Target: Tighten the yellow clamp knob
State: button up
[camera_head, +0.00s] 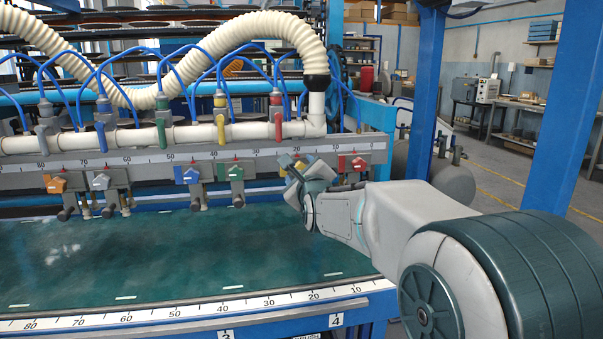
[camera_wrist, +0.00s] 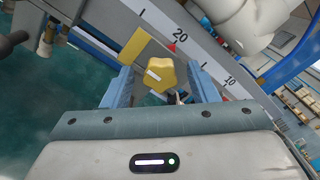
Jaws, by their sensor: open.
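The yellow clamp knob (camera_wrist: 161,75) is star-shaped with a pale mark on its face. In the wrist view it lies between the two blue-grey fingers of my open gripper (camera_wrist: 161,89), with a small gap visible on either side. A yellow plate (camera_wrist: 130,48) shows behind it on the clamp rail. In the head view my gripper (camera_head: 293,178) is at the rail between the green and red knobs. A bit of yellow (camera_head: 299,167) shows there, and the knob is mostly hidden by my gripper.
Along the rail (camera_head: 150,164) sit orange (camera_head: 55,184), grey (camera_head: 100,181), blue (camera_head: 187,174), green (camera_head: 235,172) and red (camera_head: 354,163) knobs. Coloured valve handles, blue hoses and a white pipe (camera_head: 200,133) are above. The green table top (camera_head: 150,255) below is clear.

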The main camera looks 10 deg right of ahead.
jog(key=shift+s, duration=0.1)
jog(key=s, duration=1.3)
jog(key=shift+s+p, duration=0.3)
jog(key=shift+p, duration=0.15)
